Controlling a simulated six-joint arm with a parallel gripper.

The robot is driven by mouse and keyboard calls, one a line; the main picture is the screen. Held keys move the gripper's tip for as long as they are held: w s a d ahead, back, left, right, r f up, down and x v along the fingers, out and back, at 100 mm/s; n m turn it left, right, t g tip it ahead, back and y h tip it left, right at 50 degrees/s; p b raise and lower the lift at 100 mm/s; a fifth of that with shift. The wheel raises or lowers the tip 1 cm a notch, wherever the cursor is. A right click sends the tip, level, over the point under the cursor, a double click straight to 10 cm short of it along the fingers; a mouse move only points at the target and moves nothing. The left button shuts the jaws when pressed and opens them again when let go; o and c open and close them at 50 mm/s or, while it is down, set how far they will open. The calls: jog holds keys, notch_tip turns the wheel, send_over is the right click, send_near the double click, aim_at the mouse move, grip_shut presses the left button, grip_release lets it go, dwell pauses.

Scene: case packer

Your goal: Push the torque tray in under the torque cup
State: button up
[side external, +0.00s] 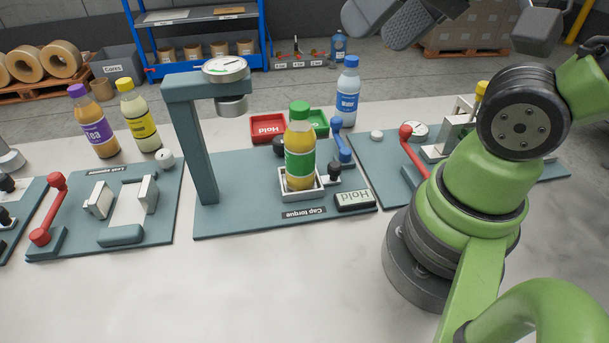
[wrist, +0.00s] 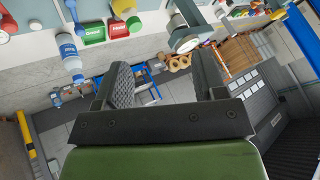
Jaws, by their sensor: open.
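The torque tray (side external: 302,194) is a white tray on the teal plate labelled "Cap torque". A yellow juice bottle (side external: 300,155) with a green cap stands upright in it. The torque cup (side external: 231,106) is a grey cylinder hanging under the dial on the teal post's arm. The tray sits right of the cup, not under it. My gripper (side external: 386,24) is high at the upper right, partly cut off, well away from the tray. In the wrist view my gripper (wrist: 163,68) has its dark padded fingers apart with nothing between them.
Red (side external: 268,129) and green (side external: 319,121) bins, a blue bottle (side external: 347,92) and a blue lever (side external: 341,140) stand behind or beside the tray. The bench (side external: 290,290) in front is clear.

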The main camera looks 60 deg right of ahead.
jog(key=shift+c, duration=0.8)
jog(key=shift+w+d, duration=0.2)
jog(key=shift+d, duration=0.05)
jog(key=w+d+f+n+h, duration=0.25)
jog(key=w+d+h, duration=0.45)
jog(key=d, duration=0.4)
jog(key=n+g+y, duration=0.5)
jog(key=n+y, duration=0.4)
jog(key=n, duration=0.3)
send_near(337, 163)
jog(key=shift+x, duration=4.9)
jog(key=shift+a, duration=0.1)
jog(key=shift+c, duration=0.5)
